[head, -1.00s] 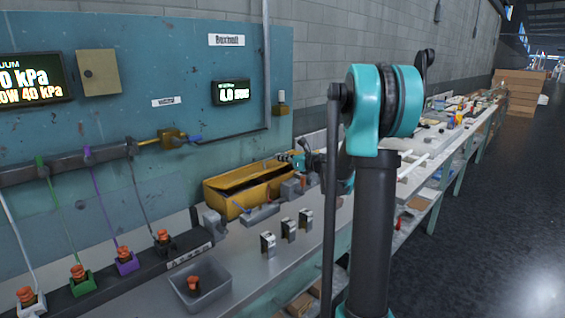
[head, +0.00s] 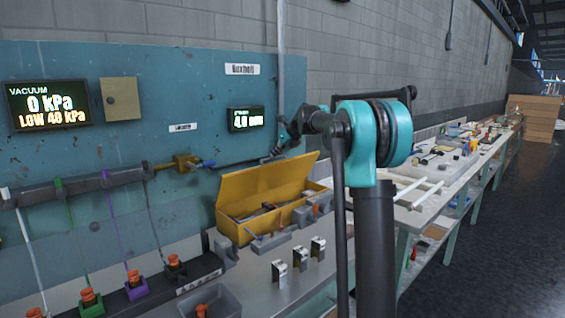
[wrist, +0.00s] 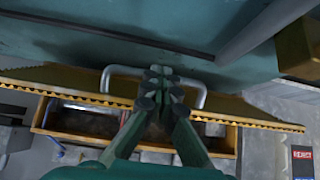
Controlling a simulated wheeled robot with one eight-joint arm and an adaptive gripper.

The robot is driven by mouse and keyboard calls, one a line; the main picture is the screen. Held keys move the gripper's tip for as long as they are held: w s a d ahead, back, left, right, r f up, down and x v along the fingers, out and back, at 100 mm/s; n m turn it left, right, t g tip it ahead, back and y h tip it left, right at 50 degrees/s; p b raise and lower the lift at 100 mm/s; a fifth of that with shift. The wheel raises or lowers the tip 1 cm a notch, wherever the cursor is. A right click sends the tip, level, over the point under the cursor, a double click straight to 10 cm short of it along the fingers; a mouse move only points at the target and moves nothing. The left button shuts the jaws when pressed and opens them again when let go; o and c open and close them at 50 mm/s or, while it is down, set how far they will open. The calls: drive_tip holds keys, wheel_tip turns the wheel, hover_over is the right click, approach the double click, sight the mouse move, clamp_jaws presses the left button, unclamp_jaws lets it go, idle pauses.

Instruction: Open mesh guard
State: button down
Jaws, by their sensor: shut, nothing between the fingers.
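The mesh guard (head: 262,183) is the yellow hinged cover of a yellow box (head: 233,228) on the bench, and it stands raised in the head view. The box is open below it and holds dark and grey items. In the wrist view the guard is a yellow panel with a toothed edge (wrist: 75,98) and a pale, bent-bar handle (wrist: 197,92). My gripper (wrist: 158,80) is shut and empty, its fingertips over the middle of the handle's span. Whether they touch the guard cannot be told. In the head view my gripper (head: 280,148) is small, above the guard's upper edge.
A blue-green panel (head: 130,125) with displays stands close behind the box. A dark pipe (head: 235,160) runs along it near my gripper. Several small metal blocks (head: 300,258) and a grey tray (head: 222,300) are in front. The bench continues cluttered to the right.

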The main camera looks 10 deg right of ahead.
drive_tip(key=shift+w+a+r, duration=0.2)
drive_tip(key=shift+w+a, duration=0.4)
drive_tip(key=shift+w, duration=0.2)
drive_tip(key=shift+w+a+r, duration=0.15)
drive_tip(key=shift+w+a, duration=0.4)
drive_tip(key=shift+w, duration=0.3)
drive_tip(key=shift+w+a+r, duration=0.2)
drive_tip(key=shift+w+a, duration=0.4)
drive_tip(key=shift+w, duration=0.2)
